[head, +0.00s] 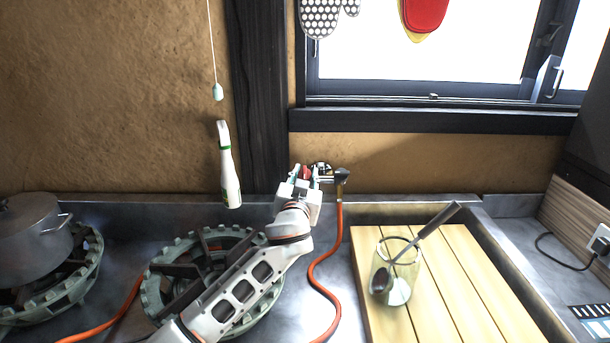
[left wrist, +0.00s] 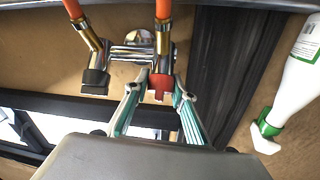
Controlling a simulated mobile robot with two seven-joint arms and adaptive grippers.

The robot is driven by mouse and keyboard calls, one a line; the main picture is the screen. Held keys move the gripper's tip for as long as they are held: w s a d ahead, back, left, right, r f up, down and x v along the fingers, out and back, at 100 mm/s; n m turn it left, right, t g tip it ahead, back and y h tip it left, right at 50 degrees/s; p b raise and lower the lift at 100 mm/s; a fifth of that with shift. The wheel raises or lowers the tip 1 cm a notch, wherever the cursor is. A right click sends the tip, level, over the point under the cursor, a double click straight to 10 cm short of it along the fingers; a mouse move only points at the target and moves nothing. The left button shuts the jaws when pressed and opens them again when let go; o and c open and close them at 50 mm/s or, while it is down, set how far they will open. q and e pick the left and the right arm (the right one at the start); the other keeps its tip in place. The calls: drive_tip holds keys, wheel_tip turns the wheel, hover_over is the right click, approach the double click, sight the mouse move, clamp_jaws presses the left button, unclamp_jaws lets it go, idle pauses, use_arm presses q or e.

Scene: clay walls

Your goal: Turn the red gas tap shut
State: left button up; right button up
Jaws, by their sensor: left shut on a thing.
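The red gas tap (left wrist: 160,83) is on a chrome wall fitting, with an orange hose on a brass end joined to it. In the head view a little of the red tap (head: 306,171) shows between the fingers. My left gripper (head: 305,175) reaches to the wall fitting under the window's left end. In the left wrist view the fingers of the left gripper (left wrist: 163,92) lie on both sides of the red handle, shut on it. The fingers partly hide the handle. My right gripper is in neither view.
A black-handled tap (left wrist: 95,80) sits beside the red one, with its orange hose (head: 338,235) hanging down. A white bottle (head: 230,178) is left of my gripper. A glass jar (head: 397,280) with a ladle stands on the wooden board (head: 460,270). A pot (head: 35,235) is far left.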

use_arm(q)
drive_tip(key=shift+r+m+h+p, duration=0.25)
drive_tip(key=shift+m+h+p, duration=0.15)
drive_tip(key=shift+m+p, duration=0.3)
drive_tip(key=shift+f+m+h, duration=0.2)
drive_tip(key=shift+m+h, duration=0.1)
drive_tip(key=shift+h, duration=0.1)
drive_tip(key=o, duration=1.2)
drive_tip(key=shift+c, duration=0.2)
drive_tip(key=shift+s+a+f, duration=0.1)
drive_tip(key=shift+s+f, duration=0.05)
drive_tip(key=shift+s, duration=0.4)
drive_tip(key=v, duration=1.1)
drive_tip(key=shift+r, duration=0.3)
drive_tip(key=shift+w, duration=0.1)
drive_tip(key=shift+c, duration=0.2)
